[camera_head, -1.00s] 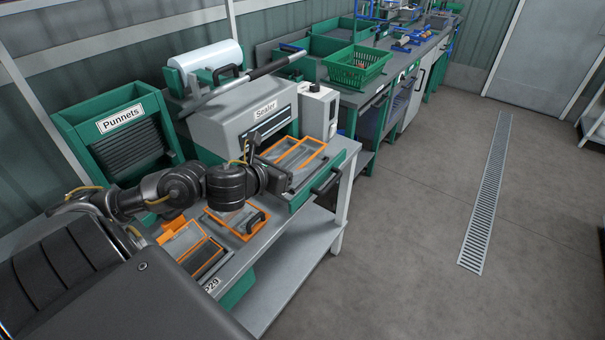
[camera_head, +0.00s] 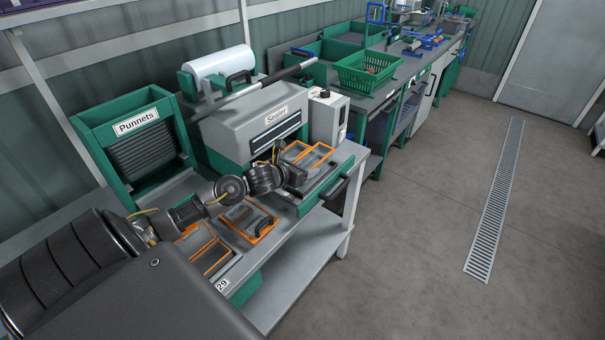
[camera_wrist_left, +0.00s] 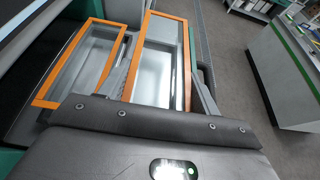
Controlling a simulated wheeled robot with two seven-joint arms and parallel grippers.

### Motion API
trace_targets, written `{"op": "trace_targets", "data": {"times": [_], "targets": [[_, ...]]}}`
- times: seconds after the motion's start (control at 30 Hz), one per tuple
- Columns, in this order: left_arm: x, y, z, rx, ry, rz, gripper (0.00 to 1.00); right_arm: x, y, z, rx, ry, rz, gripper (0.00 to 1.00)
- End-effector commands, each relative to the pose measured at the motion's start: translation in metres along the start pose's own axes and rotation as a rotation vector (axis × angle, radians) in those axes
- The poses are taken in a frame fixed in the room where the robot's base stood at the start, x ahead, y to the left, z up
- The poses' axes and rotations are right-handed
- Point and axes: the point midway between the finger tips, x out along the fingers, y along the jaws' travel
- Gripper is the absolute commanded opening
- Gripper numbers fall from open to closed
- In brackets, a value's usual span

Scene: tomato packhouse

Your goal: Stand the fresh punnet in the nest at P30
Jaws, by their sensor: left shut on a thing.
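My left gripper (camera_head: 294,176) is at the green sealer drawer (camera_head: 312,203), in front of the sealer. It is shut on a clear, orange-rimmed punnet, which shows between its fingers in the left wrist view (camera_wrist_left: 163,62). A second orange-rimmed rectangular frame (camera_wrist_left: 78,62) lies just left of it in that view. In the head view, the orange rims (camera_head: 306,152) show beyond the gripper, partly hidden by it. I cannot tell whether the punnet touches the nest below. No P30 label is readable. My right gripper is not in view.
The sealer (camera_head: 262,115) stands behind the drawer. The green Punnets rack (camera_head: 140,140) is left. Orange-rimmed trays (camera_head: 205,252) and a handled, orange-edged plate (camera_head: 248,220) lie nearer on the bench, by a label ending in 29. A green basket (camera_head: 366,72) stands farther back.

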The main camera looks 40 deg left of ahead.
Motion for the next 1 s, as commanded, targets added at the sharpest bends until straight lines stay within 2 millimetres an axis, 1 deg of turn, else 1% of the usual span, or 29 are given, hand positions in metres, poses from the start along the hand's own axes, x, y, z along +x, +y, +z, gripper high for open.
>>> {"op": "trace_targets", "data": {"times": [0.1,0.2,0.33,0.4,0.6,0.73,0.77,0.9,0.93,1.0], "targets": [[0.006,0.002,-0.004,-0.004,0.001,0.0,0.42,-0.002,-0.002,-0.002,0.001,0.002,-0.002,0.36],[0.011,0.002,-0.016,-0.007,0.004,0.0,0.42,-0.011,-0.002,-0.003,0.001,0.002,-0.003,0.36],[0.016,0.003,-0.029,-0.004,0.001,0.001,0.42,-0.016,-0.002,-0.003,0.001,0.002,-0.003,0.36],[0.017,0.002,-0.032,-0.002,0.0,0.001,0.42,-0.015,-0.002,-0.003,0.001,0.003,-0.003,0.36],[0.018,0.002,-0.032,-0.001,-0.001,0.0,0.42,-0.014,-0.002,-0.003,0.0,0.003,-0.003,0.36],[0.019,0.002,-0.036,0.0,0.0,0.0,0.42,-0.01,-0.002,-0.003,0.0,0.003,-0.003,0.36],[0.019,0.002,-0.036,0.0,0.0,0.0,0.64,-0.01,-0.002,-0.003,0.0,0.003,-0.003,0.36],[0.019,0.002,-0.034,0.0,0.0,0.0,0.83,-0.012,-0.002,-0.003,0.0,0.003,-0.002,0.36],[0.019,0.002,-0.034,-0.001,-0.001,0.0,0.85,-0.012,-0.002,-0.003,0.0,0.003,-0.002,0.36],[0.019,0.002,-0.034,-0.001,0.0,0.0,0.85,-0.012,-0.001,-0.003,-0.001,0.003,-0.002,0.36]]}}
